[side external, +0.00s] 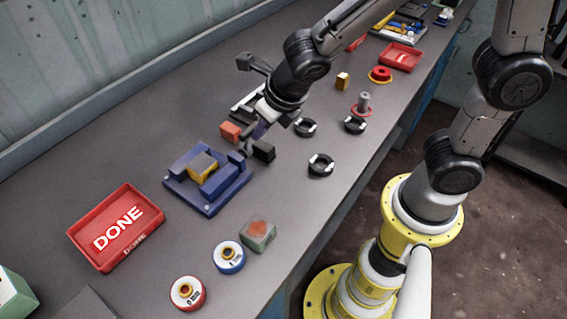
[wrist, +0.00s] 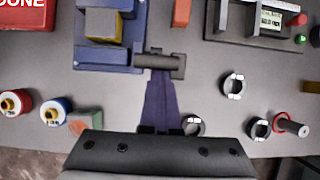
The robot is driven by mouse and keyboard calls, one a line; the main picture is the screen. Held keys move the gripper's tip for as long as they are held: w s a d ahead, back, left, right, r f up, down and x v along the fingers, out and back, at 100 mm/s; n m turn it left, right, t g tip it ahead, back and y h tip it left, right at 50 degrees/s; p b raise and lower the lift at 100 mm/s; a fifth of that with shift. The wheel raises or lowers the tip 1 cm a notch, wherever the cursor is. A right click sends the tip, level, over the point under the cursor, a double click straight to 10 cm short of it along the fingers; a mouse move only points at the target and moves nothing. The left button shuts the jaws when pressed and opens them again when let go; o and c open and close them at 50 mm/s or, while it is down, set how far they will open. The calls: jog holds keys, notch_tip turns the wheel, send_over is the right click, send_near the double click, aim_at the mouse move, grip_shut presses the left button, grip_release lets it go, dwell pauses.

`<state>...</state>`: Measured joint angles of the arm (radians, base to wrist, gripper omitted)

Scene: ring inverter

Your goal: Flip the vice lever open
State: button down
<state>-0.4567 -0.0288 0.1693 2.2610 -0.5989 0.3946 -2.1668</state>
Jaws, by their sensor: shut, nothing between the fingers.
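The blue vice (side external: 210,196) stands on the grey bench, with a grey and yellow block (side external: 203,166) between its jaws. It shows at the top left of the wrist view (wrist: 108,67). Its dark lever (side external: 263,151) sticks out from the vice's right side and ends in a dark block; in the wrist view the lever (wrist: 178,66) lies across the fingertips. My gripper (side external: 250,142) is shut with nothing in it, its fingers pointing down at the lever. In the wrist view the fingertips (wrist: 161,76) reach the lever's near edge; whether they touch it I cannot tell.
A red DONE tray (side external: 82,244) is left of the vice. A blue roll (side external: 229,258), a red roll (side external: 187,293) and a greenish box (side external: 258,235) stand in front. An orange block (side external: 230,132) is behind the lever. Several black rings (side external: 321,165) lie to the right.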

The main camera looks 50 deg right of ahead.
jog(key=shift+w+a+r+t, duration=0.15)
jog(key=shift+w+r+t, duration=0.05)
jog(key=shift+w+r, duration=0.4)
jog(key=shift+w+a+r+t, duration=0.15)
jog(key=shift+w+r+t, duration=0.05)
jog(key=shift+w+r, duration=0.35)
jog(key=s, duration=0.6)
jog(key=w+r+g, duration=0.1)
jog(key=w+r, duration=0.4)
jog(key=r, duration=0.2)
jog(key=shift+d, duration=0.35)
jog(key=s+d+r+m+t, duration=0.2)
jog(key=s+d+r+m, duration=0.3)
jog(key=s+d+m, duration=0.55)
jog(key=s+f+m, duration=0.2)
jog(key=s+m, duration=0.2)
jog(key=m, duration=0.8)
jog(key=s+f+m+g, duration=0.1)
jog(key=s+m, duration=0.3)
jog(key=m, duration=0.9)
jog(key=shift+d+f+g, duration=0.3)
jog(key=shift+d+f, duration=0.05)
jog(key=shift+f, duration=0.3)
